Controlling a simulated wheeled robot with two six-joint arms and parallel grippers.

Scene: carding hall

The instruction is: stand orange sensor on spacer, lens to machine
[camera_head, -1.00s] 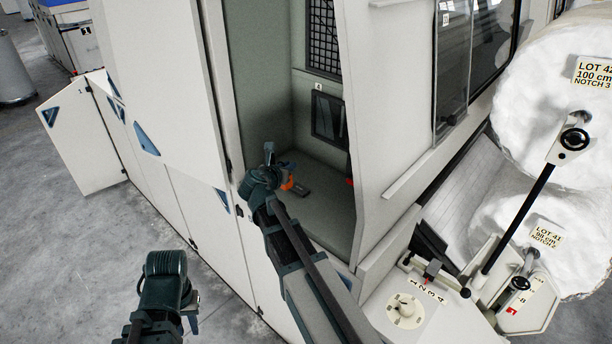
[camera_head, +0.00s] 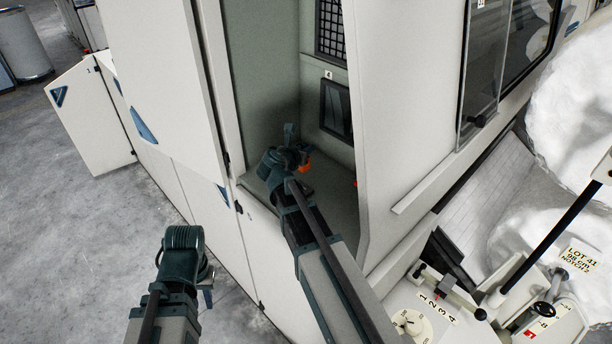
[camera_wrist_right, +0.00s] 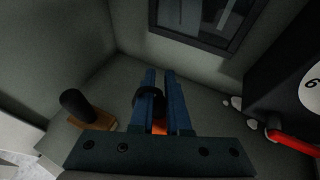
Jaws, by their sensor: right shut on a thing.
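My right gripper (camera_head: 289,137) is inside the open cabinet bay. In the right wrist view its two blue fingers (camera_wrist_right: 160,95) are shut on the orange sensor. The orange sensor (camera_head: 304,163) shows beside the gripper in the head view, mostly hidden. In the wrist view only an orange patch (camera_wrist_right: 160,127) shows between the fingers, with a dark round part by them. I cannot tell which way its lens points. A brown block (camera_wrist_right: 100,122) with a black cylinder on it is at the left; I cannot tell whether it is the spacer. My left gripper (camera_head: 207,290) hangs outside the cabinet, its jaws unclear.
The bay's back wall has a dark framed window (camera_head: 337,110) marked 4. In the wrist view a black box (camera_wrist_right: 290,85) with a white dial and a red handle (camera_wrist_right: 292,141) stand at right. The bay's side walls are close. Open floor (camera_head: 70,230) lies left.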

